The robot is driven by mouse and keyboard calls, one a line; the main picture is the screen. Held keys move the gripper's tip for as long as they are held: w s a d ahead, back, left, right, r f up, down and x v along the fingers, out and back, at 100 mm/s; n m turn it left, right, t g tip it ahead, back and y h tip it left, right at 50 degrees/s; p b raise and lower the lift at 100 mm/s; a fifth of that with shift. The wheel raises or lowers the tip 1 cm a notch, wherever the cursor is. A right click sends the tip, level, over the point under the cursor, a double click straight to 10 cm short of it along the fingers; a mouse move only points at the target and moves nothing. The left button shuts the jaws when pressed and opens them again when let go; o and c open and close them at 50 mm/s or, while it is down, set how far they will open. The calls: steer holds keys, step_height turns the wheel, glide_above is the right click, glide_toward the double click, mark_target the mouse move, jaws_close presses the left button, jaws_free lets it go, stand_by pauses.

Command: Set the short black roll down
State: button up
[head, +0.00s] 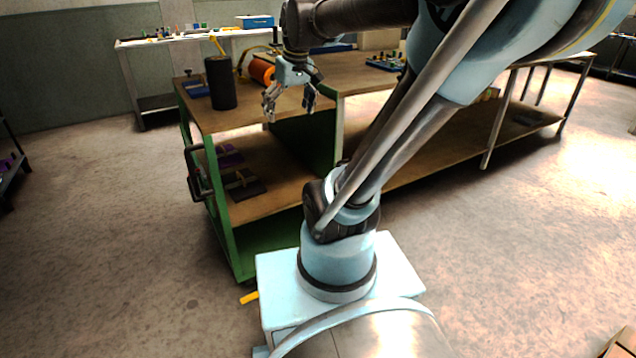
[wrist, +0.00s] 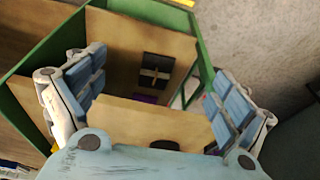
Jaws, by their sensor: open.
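A black roll (head: 220,82) stands upright on the left part of the green cart's wooden top (head: 254,115) in the head view. My gripper (head: 290,104) is open and empty, to the right of the roll and apart from it, near the top's front edge. In the wrist view my gripper (wrist: 155,103) has its fingers spread wide, with nothing between the pads. The wooden top (wrist: 120,112) lies below them. A small dark oval (wrist: 163,145) shows by the palm; I cannot tell whether it is the roll.
An orange roll (head: 262,71) lies behind my gripper. Small blue trays (head: 195,88) sit left of the black roll. The cart's lower shelf (head: 265,190) holds a dark item (head: 243,187). A long bench (head: 440,125) extends right; open floor lies left.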

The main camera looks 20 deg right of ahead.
steer(key=s+d+f+m, duration=0.2)
steer(key=s+f, duration=0.5)
steer(key=f, duration=0.1)
steer(key=s+d+f+m+h, duration=0.1)
steer(key=s+d+f, duration=0.2)
steer(key=s+f, duration=0.4)
steer(key=shift+f+m+g, duration=0.3)
steer(key=shift+f+m, duration=0.1)
steer(key=shift+f, duration=0.3)
